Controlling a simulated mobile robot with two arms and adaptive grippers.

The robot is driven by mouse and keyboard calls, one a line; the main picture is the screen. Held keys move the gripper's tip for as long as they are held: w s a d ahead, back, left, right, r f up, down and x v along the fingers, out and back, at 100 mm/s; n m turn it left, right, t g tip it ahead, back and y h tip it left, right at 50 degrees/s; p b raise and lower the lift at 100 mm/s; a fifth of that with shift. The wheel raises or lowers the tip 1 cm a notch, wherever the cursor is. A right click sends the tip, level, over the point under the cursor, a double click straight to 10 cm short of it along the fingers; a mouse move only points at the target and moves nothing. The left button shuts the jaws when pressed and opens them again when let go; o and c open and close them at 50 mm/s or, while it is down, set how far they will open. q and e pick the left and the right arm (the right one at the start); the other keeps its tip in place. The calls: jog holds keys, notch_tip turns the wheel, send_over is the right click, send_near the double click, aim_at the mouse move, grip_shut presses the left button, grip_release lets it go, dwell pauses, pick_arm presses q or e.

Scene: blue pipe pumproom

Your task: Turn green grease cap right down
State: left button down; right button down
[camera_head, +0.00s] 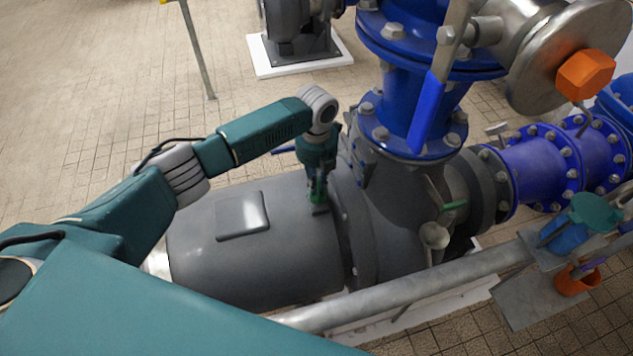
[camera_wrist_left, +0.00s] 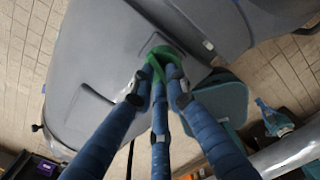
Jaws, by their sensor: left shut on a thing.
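The green grease cap (camera_head: 318,197) sits on top of the grey pump housing (camera_head: 265,265), beside the dark flange. My right gripper is not in view.
A blue flanged pipe (camera_head: 410,95) with a blue-handled lever rises right of the cap. A grey rail (camera_head: 420,290) runs in front of the pump. A blue container with a teal lid (camera_head: 595,212) and an orange cup (camera_head: 575,281) stand at the right. Tiled floor is open at upper left.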

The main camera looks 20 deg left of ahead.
aim_at(317, 187)
pick_arm(q)
jog(key=c, duration=1.7)
grip_release()
jog(key=shift+r, duration=0.1)
notch_tip(317, 187, up, 12)
